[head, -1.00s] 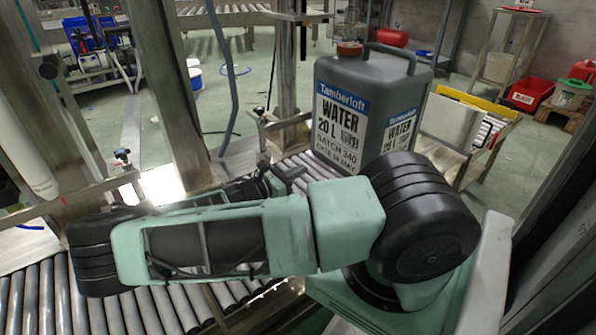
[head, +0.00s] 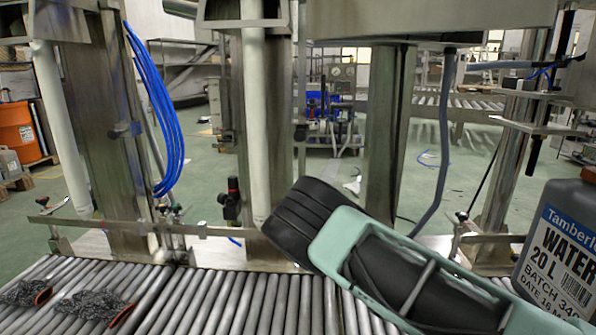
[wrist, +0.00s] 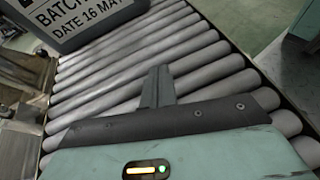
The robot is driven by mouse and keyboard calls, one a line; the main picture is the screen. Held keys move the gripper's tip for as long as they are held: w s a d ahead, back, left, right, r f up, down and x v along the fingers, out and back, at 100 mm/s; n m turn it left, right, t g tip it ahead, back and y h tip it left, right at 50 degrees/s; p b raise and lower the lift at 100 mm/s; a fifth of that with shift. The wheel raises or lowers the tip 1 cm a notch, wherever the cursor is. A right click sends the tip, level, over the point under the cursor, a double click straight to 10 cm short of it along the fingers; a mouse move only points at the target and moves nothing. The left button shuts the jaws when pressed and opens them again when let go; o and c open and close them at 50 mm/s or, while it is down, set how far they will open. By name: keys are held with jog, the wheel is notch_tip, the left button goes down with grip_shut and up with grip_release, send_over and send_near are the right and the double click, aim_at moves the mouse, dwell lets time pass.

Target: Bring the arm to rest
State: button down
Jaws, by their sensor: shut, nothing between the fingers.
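My gripper (wrist: 157,88) shows in the wrist view, its fingers together with nothing between them, above the grey rollers of a conveyor (wrist: 205,58). In the head view my gripper is out of sight; only my green and black arm links cross the lower right, over the conveyor (head: 180,300). A grey water canister (head: 560,240) stands at the right edge of the head view, partly cut off. Its lower part with the batch label (wrist: 85,22) shows at the upper left of the wrist view, apart from the fingers.
Two dark mesh pieces with orange rims (head: 92,309) lie on the rollers at the left. A metal guide rail (head: 130,227) and steel posts (head: 270,120) stand behind the conveyor. Blue hoses (head: 165,120) hang at the left. The rollers between the mesh pieces and my arm are clear.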

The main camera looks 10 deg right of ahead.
jog(key=a+y, duration=0.1)
jog(key=a, duration=0.3)
jog(key=s+a+m+y, duration=0.1)
jog(key=a+y, duration=0.1)
jog(key=a, duration=0.2)
jog(key=a+r+m+y, duration=0.1)
jog(key=a, duration=0.3)
jog(key=shift+s+t+y, duration=0.3)
jog(key=shift+s+y, duration=0.1)
jog(key=s+a+r+m+t+y, duration=0.1)
jog(key=s+a+r+t+y, duration=0.15)
jog(key=a+r, duration=0.55)
jog(key=s+a+r+t+y, duration=0.1)
jog(key=s+a+r+y, duration=0.15)
jog(key=a+r, duration=0.45)
jog(key=s+a+r+t+y, duration=0.2)
jog(key=s+a+r+y, duration=0.1)
jog(key=s+a+r, duration=0.3)
notch_tip(320, 180, up, 38)
jog(key=p, duration=3.8)
jog(key=shift+w+a+m, duration=0.15)
jog(key=shift+m, duration=0.25)
